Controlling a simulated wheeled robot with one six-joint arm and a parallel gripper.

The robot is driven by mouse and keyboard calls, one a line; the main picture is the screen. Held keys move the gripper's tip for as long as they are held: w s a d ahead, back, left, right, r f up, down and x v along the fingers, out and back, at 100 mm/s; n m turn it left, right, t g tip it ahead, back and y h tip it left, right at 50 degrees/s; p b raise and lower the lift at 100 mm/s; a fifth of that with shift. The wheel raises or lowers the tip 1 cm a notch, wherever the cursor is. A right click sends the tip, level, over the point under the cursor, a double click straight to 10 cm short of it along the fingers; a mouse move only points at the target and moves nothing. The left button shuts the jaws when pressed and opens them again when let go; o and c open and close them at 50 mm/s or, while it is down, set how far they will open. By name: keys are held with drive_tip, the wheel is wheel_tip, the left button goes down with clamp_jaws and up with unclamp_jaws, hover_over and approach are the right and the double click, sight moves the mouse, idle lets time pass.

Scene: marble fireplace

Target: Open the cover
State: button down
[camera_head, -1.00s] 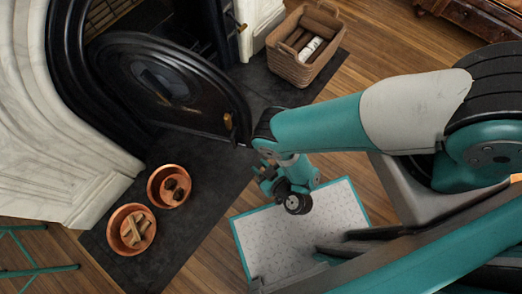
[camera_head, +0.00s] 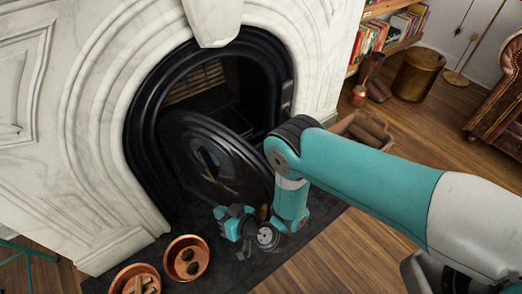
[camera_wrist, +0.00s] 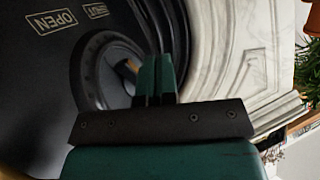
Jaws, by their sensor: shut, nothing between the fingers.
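The cover (camera_head: 200,150) is a black, arched metal door on the fireplace. In the head view it stands ajar, swung partly out from the dark opening. A small brass-coloured handle (camera_head: 264,212) shows at its lower right edge, partly behind my arm. In the wrist view the cover (camera_wrist: 35,75) fills the left, with OPEN and SHUT lettering and a round recessed dial (camera_wrist: 108,65). My gripper (camera_head: 222,214) is low in front of the cover. In the wrist view its fingers (camera_wrist: 156,62) are together and empty, overlapping the dial's right edge. Contact cannot be told.
Two copper bowls (camera_head: 186,258) stand on the dark hearth (camera_head: 240,270) at lower left, close to my gripper. A wicker basket (camera_head: 362,128) is right of the fireplace, partly behind my arm. White marble (camera_head: 85,130) surrounds the opening.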

drive_tip(key=w+a+r+n+g+y, duration=0.1)
drive_tip(key=w+r+g, duration=0.15)
drive_tip(key=r, duration=0.55)
drive_tip(key=w+a+r+n+g, duration=0.2)
drive_tip(key=w+r, duration=0.2)
drive_tip(key=r, duration=0.3)
wheel_tip(320, 180, up, 9)
drive_tip(key=n+g+h+p, duration=0.1)
drive_tip(key=g, duration=0.1)
hover_over(217, 133)
drive_tip(key=s, duration=0.5)
drive_tip(key=w+d+f+n+g+h+p, duration=0.15)
drive_tip(key=w+d, duration=0.25)
drive_tip(key=d, duration=0.6)
drive_tip(key=w+d+g+h+p, duration=0.3)
drive_tip(key=d, duration=0.6)
drive_tip(key=s+a+f+p, duration=0.2)
drive_tip(key=s+a+f, duration=0.3)
drive_tip(key=a+f, duration=0.2)
drive_tip(key=shift+a+f, duration=0.4)
drive_tip(key=shift+a, duration=0.05)
drive_tip(key=shift+a, duration=0.1)
